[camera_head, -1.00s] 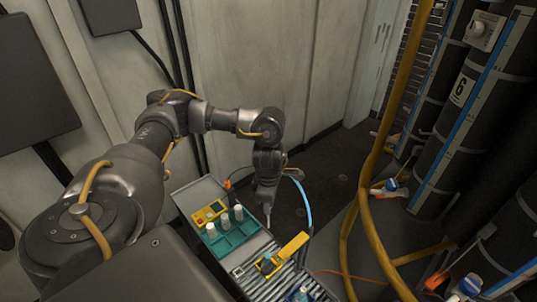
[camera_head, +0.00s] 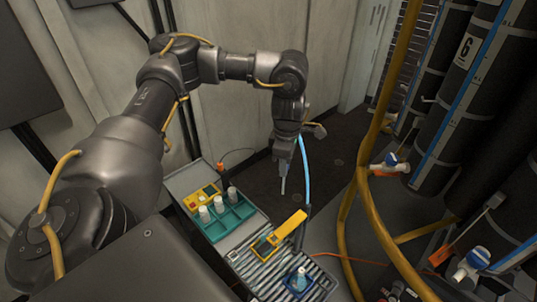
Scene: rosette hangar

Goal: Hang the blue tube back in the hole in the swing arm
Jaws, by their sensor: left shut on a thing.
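My left gripper (camera_head: 284,165) hangs fingers-down above the far right side of the bench, shut on the end of the blue tube (camera_head: 305,165). A thin pale tip points down below the fingers. The tube bends over beside the gripper and runs down behind the yellow swing arm (camera_head: 291,226). The swing arm slants up at the bench's right edge, below and apart from the tip. Its hole is too small to make out. My right gripper is out of view.
A teal rack (camera_head: 232,222) with several pale vials stands on the bench, beside a yellow box (camera_head: 200,197). Yellow hoses (camera_head: 374,190) and dark cylinders (camera_head: 455,125) stand to the right.

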